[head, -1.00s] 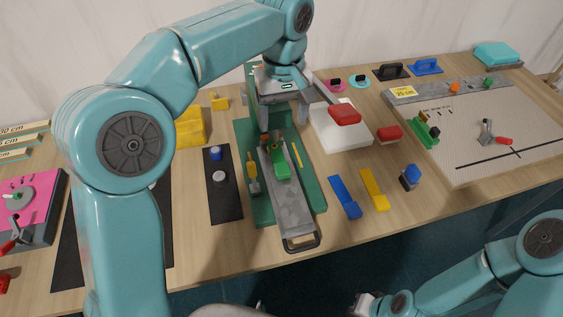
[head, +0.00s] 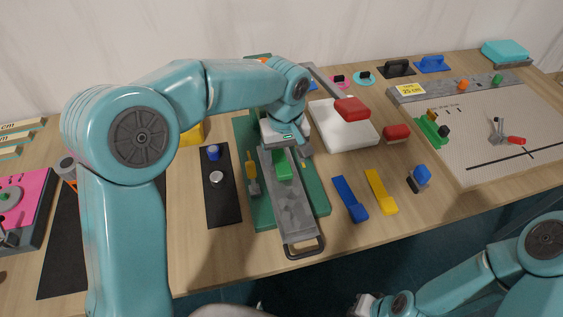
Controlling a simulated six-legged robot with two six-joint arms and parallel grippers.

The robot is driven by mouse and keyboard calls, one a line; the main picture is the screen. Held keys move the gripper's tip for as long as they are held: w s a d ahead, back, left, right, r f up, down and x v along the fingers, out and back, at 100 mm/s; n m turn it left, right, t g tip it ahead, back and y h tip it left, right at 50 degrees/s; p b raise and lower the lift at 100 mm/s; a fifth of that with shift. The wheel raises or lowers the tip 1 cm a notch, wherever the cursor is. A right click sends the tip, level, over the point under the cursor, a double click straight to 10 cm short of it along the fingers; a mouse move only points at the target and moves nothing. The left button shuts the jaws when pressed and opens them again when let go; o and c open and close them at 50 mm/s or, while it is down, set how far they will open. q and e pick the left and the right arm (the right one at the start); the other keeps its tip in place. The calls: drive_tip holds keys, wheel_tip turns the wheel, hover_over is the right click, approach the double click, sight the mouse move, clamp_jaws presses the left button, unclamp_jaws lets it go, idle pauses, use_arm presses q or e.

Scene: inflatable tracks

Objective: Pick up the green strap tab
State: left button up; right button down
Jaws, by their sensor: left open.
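The green strap tab (head: 283,168) lies on the grey strap track (head: 292,208) in the head view, on the green base board. My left gripper (head: 286,149) is low, just behind the tab, pointing down. Its jaws are open. One finger shows at the right of the track; the other is mostly hidden by the hand. The gripper covers the far end of the tab, so I cannot tell whether the fingers touch it. My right gripper (head: 364,305) is at the bottom edge, far from the tab, and its jaws cannot be made out.
A yellow-handled tool (head: 252,178) lies left of the track. A black mat (head: 220,186) with a blue knob is further left. A blue piece (head: 350,199) and a yellow piece (head: 381,191) lie right of it. A white block with a red pad (head: 352,109) stands behind right.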

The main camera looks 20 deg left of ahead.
sight(284, 169)
use_arm(q)
drive_tip(key=f, duration=0.3)
drive_tip(key=w+f, duration=0.1)
drive_tip(key=shift+a+f+p, duration=0.25)
drive_tip(key=shift+f+p, duration=0.1)
drive_tip(key=shift+p, duration=0.05)
drive_tip(key=shift+s+d+f, duration=0.1)
drive_tip(key=shift+f, duration=0.1)
drive_tip(key=shift+s+d+r, duration=0.1)
drive_tip(key=shift+s+r, duration=0.05)
drive_tip(key=shift+s, duration=0.15)
drive_tip(key=shift+w, duration=0.25)
drive_tip(key=c, duration=0.7)
drive_tip(key=shift+f, duration=0.2)
drive_tip(key=c, duration=0.4)
drive_tip(key=shift+s+r, duration=0.1)
drive_tip(key=shift+r, duration=0.05)
drive_tip(key=shift+c, duration=0.3)
